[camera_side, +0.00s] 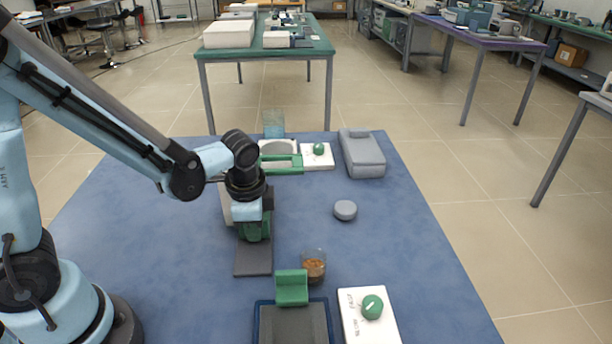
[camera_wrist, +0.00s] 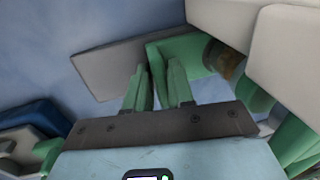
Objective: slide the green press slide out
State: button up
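The press has a dark grey base plate (camera_side: 253,262), with a pale upright part behind my gripper. A green part, which looks like the press slide (camera_side: 258,231), stands over the plate just under my gripper (camera_side: 251,214). In the wrist view, my gripper (camera_wrist: 158,70) has two green fingers with a narrow gap between their tips. The green press part (camera_wrist: 188,48) is right beyond the tips, and the grey plate (camera_wrist: 108,65) is left of it. I cannot tell whether the fingers hold its edge. My wrist hides much of the press in the side view.
A glass with brown contents (camera_side: 314,268) stands near the press on the right. A green block (camera_side: 291,287) is at a blue-rimmed tray (camera_side: 258,318) in front. White knob panels (camera_side: 385,328), a grey puck (camera_side: 345,210) and a grey device (camera_side: 362,155) stand further right.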

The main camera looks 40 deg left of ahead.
aim_at(252, 274)
jog(key=shift+f, duration=0.2)
grip_shut()
jog(key=shift+s+d, duration=3.4)
jog(key=shift+d, duration=0.05)
jog(key=shift+o, duration=2)
grip_release()
jog(key=shift+c, duration=0.2)
jog(key=shift+r, duration=0.25)
jog(key=shift+c, duration=0.9)
notch_tip(252, 274, up, 7)
jog(key=shift+f, duration=0.2)
jog(key=shift+a, duration=0.1)
